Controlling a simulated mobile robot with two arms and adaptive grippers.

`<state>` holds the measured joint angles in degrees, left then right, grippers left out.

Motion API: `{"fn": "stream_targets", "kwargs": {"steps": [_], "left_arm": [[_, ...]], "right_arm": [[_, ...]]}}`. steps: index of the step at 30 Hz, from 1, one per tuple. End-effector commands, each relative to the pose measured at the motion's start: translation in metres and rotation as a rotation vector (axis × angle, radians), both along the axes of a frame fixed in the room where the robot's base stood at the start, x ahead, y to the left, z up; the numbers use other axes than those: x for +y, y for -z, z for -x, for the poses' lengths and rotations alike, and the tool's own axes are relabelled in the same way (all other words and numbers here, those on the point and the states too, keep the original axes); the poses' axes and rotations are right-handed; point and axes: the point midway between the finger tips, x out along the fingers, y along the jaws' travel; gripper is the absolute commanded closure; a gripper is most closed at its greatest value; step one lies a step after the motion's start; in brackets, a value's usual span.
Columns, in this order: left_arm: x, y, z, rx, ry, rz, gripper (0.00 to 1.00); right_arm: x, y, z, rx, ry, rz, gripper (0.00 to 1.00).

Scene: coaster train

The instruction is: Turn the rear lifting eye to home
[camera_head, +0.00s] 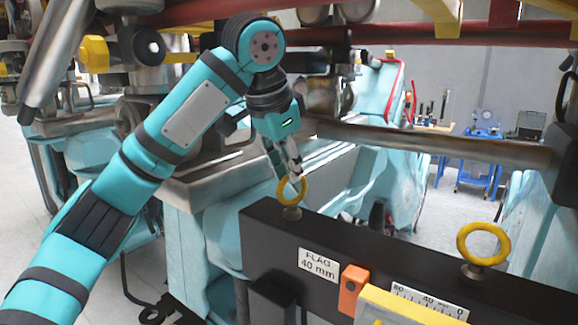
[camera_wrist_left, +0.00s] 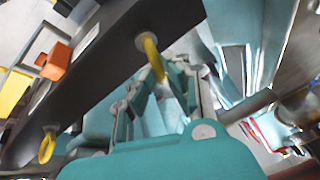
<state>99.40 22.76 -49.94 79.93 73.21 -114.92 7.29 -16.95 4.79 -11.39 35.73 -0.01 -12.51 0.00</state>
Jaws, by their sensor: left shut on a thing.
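A yellow ring-shaped lifting eye (camera_head: 303,191) stands upright on a grey stud at the left end of a black beam (camera_head: 385,258). My left gripper (camera_head: 290,178) comes down from above and is shut on this ring's upper left part. In the left wrist view the same lifting eye (camera_wrist_left: 152,56) shows nearly edge-on between the fingertips (camera_wrist_left: 160,80). A second yellow lifting eye (camera_head: 483,243) stands upright further right on the beam, with nothing touching it; it also shows in the wrist view (camera_wrist_left: 46,148). My right gripper is not in view.
A "FLAG 40 mm" label (camera_head: 318,265), an orange block (camera_head: 353,289), a yellow bar (camera_head: 405,308) and a scale plate (camera_head: 430,301) sit on the beam's front. A thick metal bar (camera_head: 440,146) crosses behind my gripper. Light-blue train frames surround the beam; blue carts stand far back.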

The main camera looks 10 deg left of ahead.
Motion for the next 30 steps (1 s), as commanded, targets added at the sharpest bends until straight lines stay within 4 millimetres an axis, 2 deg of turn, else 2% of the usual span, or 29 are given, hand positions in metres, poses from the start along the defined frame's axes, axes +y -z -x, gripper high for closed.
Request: {"fn": "stream_targets", "kwargs": {"steps": [8,14,30], "left_arm": [[0.0004,0.0005,-0.0003,0.000,0.018,0.000,1.00],[0.0012,0.0009,-0.0009,0.001,0.099,0.002,1.00],[0.0048,-0.0001,-0.0039,0.000,0.574,0.003,1.00]], "right_arm": [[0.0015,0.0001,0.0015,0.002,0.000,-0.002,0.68],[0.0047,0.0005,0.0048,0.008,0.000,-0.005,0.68],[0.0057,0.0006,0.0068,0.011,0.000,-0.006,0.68]]}}
